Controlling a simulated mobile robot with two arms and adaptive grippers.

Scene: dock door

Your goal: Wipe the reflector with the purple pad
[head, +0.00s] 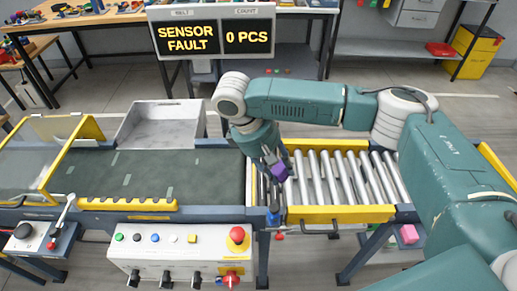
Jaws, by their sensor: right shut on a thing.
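My right gripper (271,158) is shut on the purple pad (280,172). It holds the pad over the gap between the dark belt and the metal rollers, with the pad tilted and at the lower end of the gripper. I cannot make out the reflector for certain; the gripper and wrist hide part of the far side of the conveyor there. My left gripper is not in view.
The roller conveyor (341,213) with yellow side rails lies to the right of the belt (205,178). A small blue device (273,217) stands at the near rail. A control box (180,258) with a red emergency button is in front. The display (214,36) reads "SENSOR FAULT". A grey tray (160,128) sits behind the belt.

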